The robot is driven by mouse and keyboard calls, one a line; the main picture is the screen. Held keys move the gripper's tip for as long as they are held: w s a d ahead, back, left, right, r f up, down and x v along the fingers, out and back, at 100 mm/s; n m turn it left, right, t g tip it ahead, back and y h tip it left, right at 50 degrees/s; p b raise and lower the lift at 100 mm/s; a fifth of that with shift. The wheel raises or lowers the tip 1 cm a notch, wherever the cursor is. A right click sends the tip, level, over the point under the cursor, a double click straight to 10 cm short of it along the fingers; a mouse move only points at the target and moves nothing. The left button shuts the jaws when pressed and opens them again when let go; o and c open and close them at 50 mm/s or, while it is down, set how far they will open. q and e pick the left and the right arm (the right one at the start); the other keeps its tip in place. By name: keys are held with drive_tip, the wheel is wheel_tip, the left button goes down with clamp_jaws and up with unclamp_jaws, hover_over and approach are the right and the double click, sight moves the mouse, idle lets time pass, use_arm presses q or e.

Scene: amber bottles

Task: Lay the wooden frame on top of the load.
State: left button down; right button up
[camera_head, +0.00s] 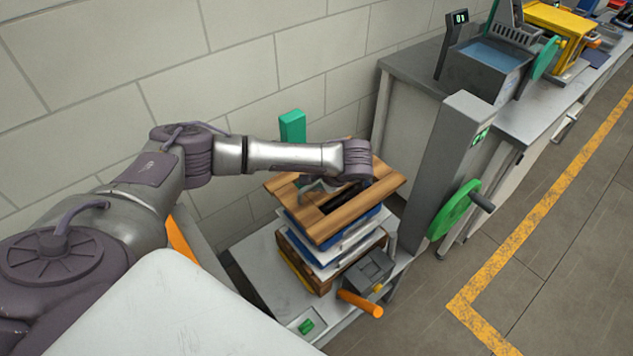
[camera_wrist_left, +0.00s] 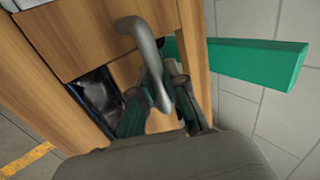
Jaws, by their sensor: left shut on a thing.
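The wooden frame (camera_head: 350,214), a light-brown rectangle with an open middle, lies over the stacked load (camera_head: 330,262) of white and blue trays in the head view. It is turned at a slight angle to the trays; I cannot tell whether it touches the top one. My left gripper (camera_head: 318,186) reaches in from the left above the frame and is shut on it. The left wrist view shows the frame's wood (camera_wrist_left: 95,35) close up, with a curved grey metal bar in front of the fingers (camera_wrist_left: 160,98). The exact grip point is partly hidden. My right gripper is out of view.
A green-topped post (camera_head: 292,127) stands behind the stack, by the block wall. A grey column (camera_head: 447,165) with a green handwheel (camera_head: 455,209) stands close right. An orange handle (camera_head: 360,303) sticks out in front. A workbench (camera_head: 520,108) extends at the back right.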

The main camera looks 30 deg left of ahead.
use_arm(q)
drive_tip(key=shift+f+b, duration=0.35)
drive_tip(key=shift+f, duration=0.45)
